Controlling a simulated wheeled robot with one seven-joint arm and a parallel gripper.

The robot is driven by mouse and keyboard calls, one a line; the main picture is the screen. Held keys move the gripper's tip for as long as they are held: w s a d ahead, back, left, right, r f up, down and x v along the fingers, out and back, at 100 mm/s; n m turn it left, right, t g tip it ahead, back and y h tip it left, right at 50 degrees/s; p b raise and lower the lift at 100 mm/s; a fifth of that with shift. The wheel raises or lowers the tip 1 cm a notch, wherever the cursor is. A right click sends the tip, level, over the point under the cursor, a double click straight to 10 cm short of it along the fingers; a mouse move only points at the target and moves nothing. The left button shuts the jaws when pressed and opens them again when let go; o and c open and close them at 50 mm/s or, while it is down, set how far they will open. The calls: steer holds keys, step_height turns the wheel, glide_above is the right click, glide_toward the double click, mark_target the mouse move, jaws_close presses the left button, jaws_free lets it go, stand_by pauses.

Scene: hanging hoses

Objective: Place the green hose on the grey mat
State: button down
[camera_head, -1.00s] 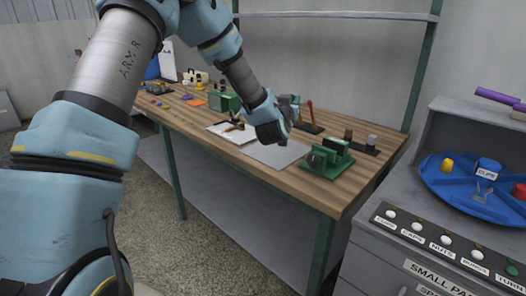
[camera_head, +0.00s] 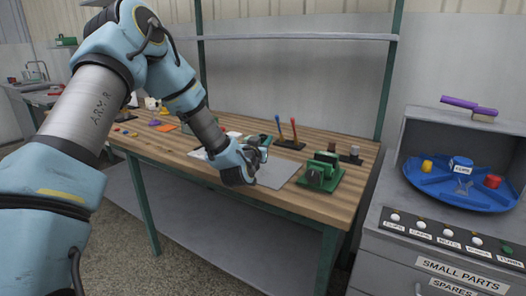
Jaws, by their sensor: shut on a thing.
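My gripper (camera_head: 262,154) is above the workbench, at the left edge of the grey mat (camera_head: 277,173). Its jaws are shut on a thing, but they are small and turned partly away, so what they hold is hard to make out. A dark green patch (camera_head: 257,140) shows just behind the gripper; I cannot tell whether it is the green hose or another object. No hose can be made out lying on the visible part of the mat, whose left part is hidden by my gripper and arm.
A green fixture (camera_head: 320,172) stands right of the mat. A black holder with a red and a blue stick (camera_head: 289,142) is behind it. A grey cabinet (camera_head: 440,235) with a blue round tray (camera_head: 460,197) stands at the right. Small objects lie on the bench's left part.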

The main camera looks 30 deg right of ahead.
steer(key=shift+f+p, duration=0.35)
steer(key=shift+f, duration=1.65)
steer(key=shift+f, duration=0.1)
steer(key=c, duration=0.6)
jaws_free()
steer(key=shift+o, duration=0.2)
steer(key=shift+s+a, duration=0.2)
steer(key=shift+s, duration=0.05)
steer(key=b+v, duration=0.3)
steer(key=v, duration=0.8)
steer(key=shift+a, duration=0.15)
